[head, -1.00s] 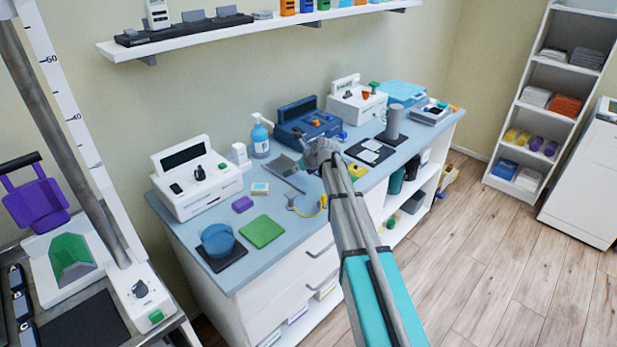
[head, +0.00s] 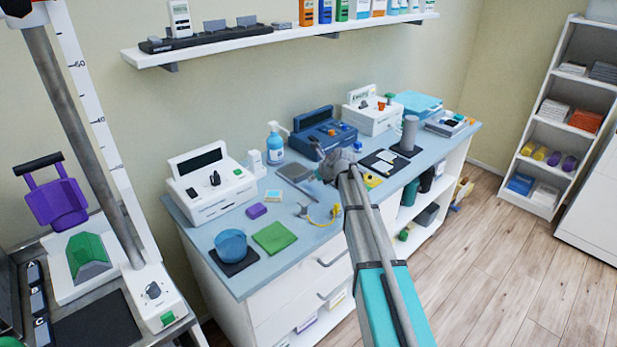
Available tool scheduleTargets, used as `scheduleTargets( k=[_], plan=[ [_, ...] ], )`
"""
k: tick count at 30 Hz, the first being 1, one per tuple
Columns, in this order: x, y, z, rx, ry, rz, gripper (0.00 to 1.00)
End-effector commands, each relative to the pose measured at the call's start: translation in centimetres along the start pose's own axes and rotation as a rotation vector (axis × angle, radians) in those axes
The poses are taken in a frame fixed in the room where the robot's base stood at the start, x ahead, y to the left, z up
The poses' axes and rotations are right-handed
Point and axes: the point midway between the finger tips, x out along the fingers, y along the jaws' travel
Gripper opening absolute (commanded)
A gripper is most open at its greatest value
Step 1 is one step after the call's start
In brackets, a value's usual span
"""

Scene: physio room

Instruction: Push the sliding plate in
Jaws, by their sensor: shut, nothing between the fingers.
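My gripper (head: 322,156) is shut and empty. It is over the blue counter, in front of the blue device (head: 325,131), and seen mostly from behind, so its fingertips are small and partly hidden. I cannot tell whether it touches anything. No part is plainly marked as the sliding plate. A flat grey plate (head: 293,171) with a thin rod lies on the counter just left of my gripper. At the far left, a white plate (head: 70,286) carries a green wedge (head: 88,256) on a metal bench.
A white device (head: 208,190), a blue bowl (head: 231,246), a green pad (head: 276,238) and a spray bottle (head: 275,145) stand on the counter's left half. A grey cylinder (head: 409,132) stands to the right. The wall shelf (head: 250,45) hangs above. The wooden floor (head: 480,270) is clear.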

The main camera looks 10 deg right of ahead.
Motion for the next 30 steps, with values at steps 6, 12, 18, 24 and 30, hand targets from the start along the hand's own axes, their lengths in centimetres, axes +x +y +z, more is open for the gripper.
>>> scheduleTargets(
  k=[6, 12, 18, 24, 30],
  plan=[
    [-2.9, -0.1, -0.5, 0.0, 0.002, -0.002, 0.0],
    [-5.3, -0.1, -0.6, 0.001, 0.003, -0.002, 0.0],
    [-7.7, -0.1, -0.6, 0.0, 0.003, 0.0, 0.0],
    [-9.6, -0.1, -0.6, 0.0, 0.003, -0.001, 0.0],
    [-10.5, -0.1, -0.7, -0.001, 0.003, 0.0, 0.0]
  ],
)
